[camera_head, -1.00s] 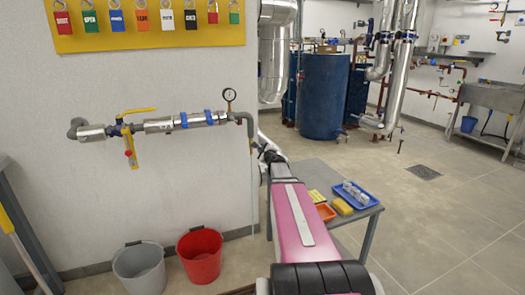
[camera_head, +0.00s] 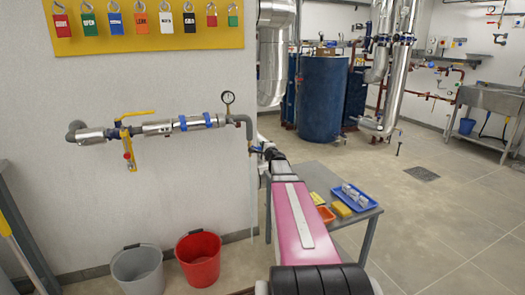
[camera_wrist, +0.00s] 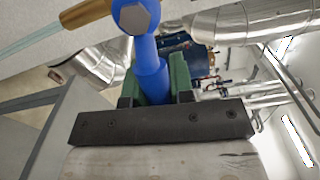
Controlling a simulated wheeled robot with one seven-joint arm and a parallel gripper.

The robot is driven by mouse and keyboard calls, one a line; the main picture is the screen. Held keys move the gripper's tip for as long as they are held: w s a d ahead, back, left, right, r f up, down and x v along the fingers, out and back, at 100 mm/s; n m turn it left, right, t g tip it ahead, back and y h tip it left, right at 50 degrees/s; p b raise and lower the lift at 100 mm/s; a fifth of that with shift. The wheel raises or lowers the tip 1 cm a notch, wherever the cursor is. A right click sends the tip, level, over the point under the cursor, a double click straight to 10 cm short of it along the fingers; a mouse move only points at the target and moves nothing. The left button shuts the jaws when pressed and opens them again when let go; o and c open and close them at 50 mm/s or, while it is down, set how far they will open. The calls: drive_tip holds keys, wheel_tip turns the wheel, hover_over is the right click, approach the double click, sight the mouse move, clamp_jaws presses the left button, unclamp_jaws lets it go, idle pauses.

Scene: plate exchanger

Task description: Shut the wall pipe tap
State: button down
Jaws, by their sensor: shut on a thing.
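The wall pipe (camera_head: 168,126) runs level along the wall in the head view. Its upper yellow lever (camera_head: 138,114) lies nearly along the pipe; a second yellow lever (camera_head: 131,154) hangs straight down. At the right the pipe bends down (camera_head: 250,132) below a round gauge. My arm reaches to this bend, and its far end is small and partly hidden there. In the wrist view my gripper (camera_wrist: 157,86) is shut on a blue tap handle (camera_wrist: 150,65), with its green fingers on both sides. A brass pipe piece (camera_wrist: 82,14) joins the handle's blue head at the left.
A grey bucket (camera_head: 137,272) and a red bucket (camera_head: 199,262) stand on the floor under the pipe. A small grey table (camera_head: 358,222) with a blue tray (camera_head: 352,198) stands right of my arm. The floor farther right is mostly clear.

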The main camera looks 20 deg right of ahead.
drive_tip(key=shift+r+n, duration=0.35)
drive_tip(key=shift+n, duration=0.35)
drive_tip(key=c, duration=1)
unclamp_jaws()
drive_tip(key=s, duration=1.1)
drive_tip(key=shift+d, duration=0.2)
drive_tip(key=shift+w, duration=0.1)
